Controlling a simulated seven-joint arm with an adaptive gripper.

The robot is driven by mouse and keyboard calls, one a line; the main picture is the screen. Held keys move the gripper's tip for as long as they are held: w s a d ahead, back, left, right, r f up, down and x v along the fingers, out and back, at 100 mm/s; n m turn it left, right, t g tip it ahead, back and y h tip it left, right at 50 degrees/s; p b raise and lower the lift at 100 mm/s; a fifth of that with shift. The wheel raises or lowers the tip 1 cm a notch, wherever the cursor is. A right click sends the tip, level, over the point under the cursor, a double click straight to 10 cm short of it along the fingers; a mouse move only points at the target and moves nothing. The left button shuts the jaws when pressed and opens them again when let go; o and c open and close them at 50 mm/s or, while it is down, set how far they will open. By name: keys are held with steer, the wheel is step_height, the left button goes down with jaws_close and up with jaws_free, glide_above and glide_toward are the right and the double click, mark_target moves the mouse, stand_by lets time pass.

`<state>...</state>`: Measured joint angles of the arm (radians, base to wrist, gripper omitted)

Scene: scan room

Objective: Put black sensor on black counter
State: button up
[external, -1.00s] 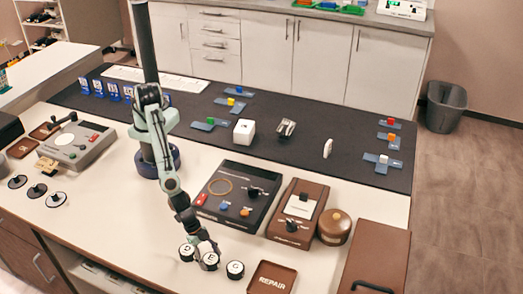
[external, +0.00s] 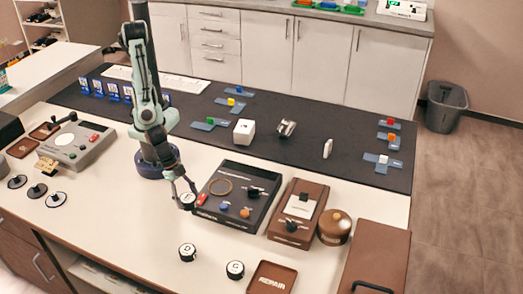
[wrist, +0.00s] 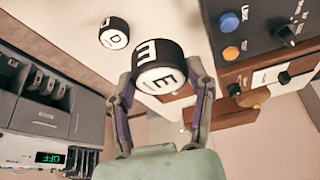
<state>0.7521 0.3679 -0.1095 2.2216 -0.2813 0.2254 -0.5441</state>
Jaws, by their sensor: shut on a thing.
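My gripper (external: 184,188) is shut on a short black cylinder with a white face (external: 187,202), held off the white tabletop, left of the black box. In the wrist view my gripper (wrist: 163,90) has a finger on each side of this cylinder (wrist: 158,62), which is marked E. Two similar cylinders stand on the tabletop, one marked D (external: 187,252) and another to its right (external: 235,270). A black surface (external: 300,165) covers the back of the table. No label names the counter.
A brown box (external: 312,190), a round brown lid (external: 334,228) and a REPAIR tray (external: 271,278) are on the right. A grey device (external: 75,145) and several black discs (external: 37,190) are on the left. White tabletop is clear at front left.

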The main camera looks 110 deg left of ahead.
steer(key=shift+s+a+r, duration=0.3)
steer(key=shift+s+a, duration=0.05)
steer(key=shift+s, duration=0.1)
steer(key=shift+d+m+h, duration=0.3)
steer(key=shift+d+m, duration=0.1)
steer(key=shift+m, duration=0.3)
steer(key=w+a+n+y, duration=0.2)
steer(key=w+a+n, duration=0.25)
steer(key=a, duration=0.95)
steer(key=w+a+n+y, duration=0.1)
steer(key=w+a+n, duration=0.3)
steer(key=a, duration=1)
steer(key=s+a+f+n+g+y, duration=0.1)
steer(key=s+a+n, duration=0.25)
steer(key=a, duration=0.55)
steer(key=s+a+n+g+y, duration=0.15)
steer(key=s+a, duration=0.25)
steer(key=a, duration=0.6)
steer(key=s+a+f+n+g, duration=0.1)
steer(key=s+a+n, duration=0.5)
steer(key=s+a, duration=0.6)
glide_toward(258, 114)
steer(key=shift+w+a+f+y, duration=0.2)
steer(key=shift+a+f+y, duration=0.05)
steer(key=shift+a+f, duration=0.7)
steer(key=shift+w+a+f, duration=0.1)
steer(key=shift+f, duration=0.2)
steer(key=shift+a+f, duration=0.1)
steer(key=shift+f, duration=1.55)
steer(key=shift+f, duration=0.1)
